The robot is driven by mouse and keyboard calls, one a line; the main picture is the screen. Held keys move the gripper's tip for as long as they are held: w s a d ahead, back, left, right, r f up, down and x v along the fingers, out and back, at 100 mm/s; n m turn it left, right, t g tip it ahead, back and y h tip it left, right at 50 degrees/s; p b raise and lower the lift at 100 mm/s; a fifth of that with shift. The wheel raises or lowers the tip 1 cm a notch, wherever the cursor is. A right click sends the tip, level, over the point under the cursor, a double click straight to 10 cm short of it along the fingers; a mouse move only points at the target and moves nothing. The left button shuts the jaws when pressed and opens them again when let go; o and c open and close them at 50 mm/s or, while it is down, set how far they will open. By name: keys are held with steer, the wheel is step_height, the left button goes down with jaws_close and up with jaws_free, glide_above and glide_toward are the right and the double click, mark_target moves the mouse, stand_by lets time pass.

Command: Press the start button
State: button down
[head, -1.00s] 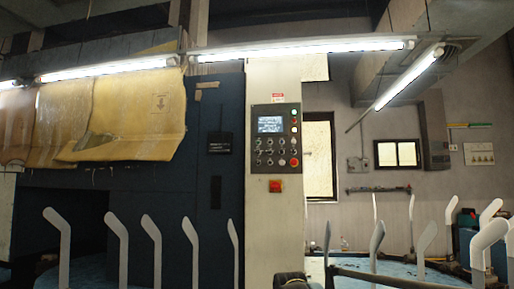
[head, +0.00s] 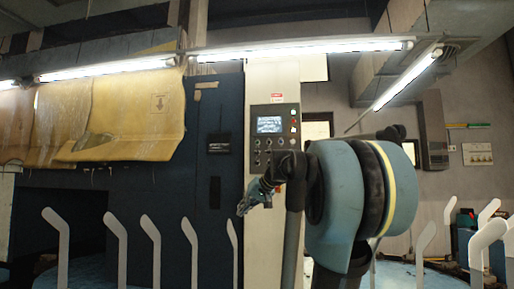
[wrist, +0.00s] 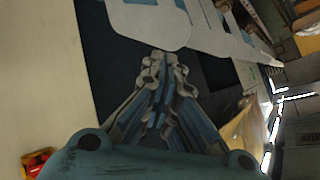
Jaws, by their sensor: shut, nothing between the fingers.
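The control panel (head: 259,141) sits on a pale column in the head view. It has a lit screen (head: 269,125) and small round buttons. My arm hides its lower right part, and I cannot tell which button is the start button. My gripper (head: 242,209) is below and left of the panel, in front of the column's left edge. In the wrist view my gripper (wrist: 161,60) has its fingers together and empty, apart from the panel. A red and yellow switch (wrist: 38,161) shows at the lower left there.
White sock boards (head: 117,245) stand in a row at the front left. More boards (head: 487,240) stand at the right. A dark blue machine wall (head: 215,110) is left of the column. Yellowed sheeting (head: 125,115) hangs at the upper left.

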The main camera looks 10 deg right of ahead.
mark_target(257, 143)
steer(key=w+d+r+m+t, duration=0.1)
steer(key=w+d+r+t, duration=0.1)
steer(key=w+r, duration=0.5)
steer(key=w+d+r+m+t, duration=0.1)
steer(key=w+d+r+t, duration=0.1)
steer(key=w+r, duration=0.5)
steer(key=w+d+r+m+t, duration=0.1)
steer(key=w+r, duration=0.6)
steer(key=r, duration=0.9)
steer(key=shift+d+r+t+y, duration=0.25)
steer(key=shift+d+t+y, duration=0.15)
steer(key=shift+d+t, duration=0.6)
steer(key=shift+w+d, duration=0.45)
steer(key=shift+w, duration=0.9)
steer(key=shift+w+d, duration=0.5)
steer(key=shift+w, duration=0.9)
steer(key=shift+w+d, duration=0.45)
steer(key=shift+w, duration=0.9)
steer(key=shift+w, duration=0.15)
steer(key=shift+w+d, duration=0.15)
steer(key=shift+w, duration=0.05)
steer(key=shift+w+d, duration=0.1)
steer(key=shift+w, duration=0.3)
steer(key=shift+s, duration=0.1)
steer(key=shift+s+a, duration=0.25)
steer(key=shift+s, duration=0.45)
